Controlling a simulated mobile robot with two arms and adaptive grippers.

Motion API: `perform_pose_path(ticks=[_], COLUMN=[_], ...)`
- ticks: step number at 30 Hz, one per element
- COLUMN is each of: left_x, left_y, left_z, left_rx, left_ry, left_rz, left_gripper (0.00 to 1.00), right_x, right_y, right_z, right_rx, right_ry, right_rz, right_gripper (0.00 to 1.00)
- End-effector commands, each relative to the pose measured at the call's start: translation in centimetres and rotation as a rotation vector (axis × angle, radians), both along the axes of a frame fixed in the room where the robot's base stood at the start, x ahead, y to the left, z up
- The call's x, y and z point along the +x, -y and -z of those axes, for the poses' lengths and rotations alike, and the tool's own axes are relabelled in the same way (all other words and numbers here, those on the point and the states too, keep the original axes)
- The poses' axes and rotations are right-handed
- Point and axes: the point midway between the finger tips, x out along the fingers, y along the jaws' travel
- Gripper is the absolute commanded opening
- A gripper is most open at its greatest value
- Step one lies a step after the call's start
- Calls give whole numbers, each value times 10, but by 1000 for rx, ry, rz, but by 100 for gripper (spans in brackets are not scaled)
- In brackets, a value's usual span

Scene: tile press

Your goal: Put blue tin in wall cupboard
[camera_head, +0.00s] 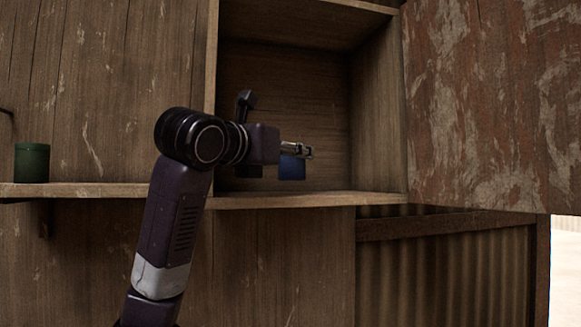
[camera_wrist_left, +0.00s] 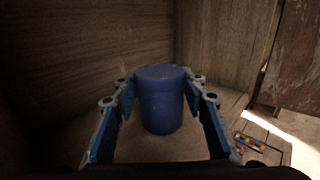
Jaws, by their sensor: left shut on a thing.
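The blue tin (camera_head: 291,169) is inside the wall cupboard (camera_head: 285,75), low and near the cupboard floor. I cannot tell whether its base touches the floor. My left gripper (camera_head: 299,150) reaches into the cupboard from the left and is shut on the tin's upper part. In the left wrist view, the tin (camera_wrist_left: 160,105) stands upright between the two fingers of the left gripper (camera_wrist_left: 160,84). My right gripper is not in view.
The cupboard door (camera_head: 490,95) is swung open to the right. A dark green tin (camera_head: 32,163) stands on a shelf (camera_head: 95,190) left of the cupboard. Small colourful items (camera_wrist_left: 249,142) lie outside at lower right in the wrist view. The cupboard looks otherwise empty.

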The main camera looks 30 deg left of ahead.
Motion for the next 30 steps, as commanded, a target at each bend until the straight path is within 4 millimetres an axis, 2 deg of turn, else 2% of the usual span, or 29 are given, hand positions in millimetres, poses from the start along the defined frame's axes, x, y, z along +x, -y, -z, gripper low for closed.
perform_pose_path(ticks=[4,20,21,25,30], left_x=[0,2,2,3,3], left_y=[0,-3,-3,-3,-3], left_z=[21,28,29,29,29], left_rx=[0,1,0,0,0], left_ry=[-1,2,0,-1,-1], left_rz=[-1,-1,-1,0,0], left_gripper=[8,8,41,56,57], right_x=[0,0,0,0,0], right_y=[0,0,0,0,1], right_z=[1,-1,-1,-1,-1], right_rx=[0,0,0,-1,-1], right_ry=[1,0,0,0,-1], right_rz=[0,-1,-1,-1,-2], right_gripper=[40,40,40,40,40])
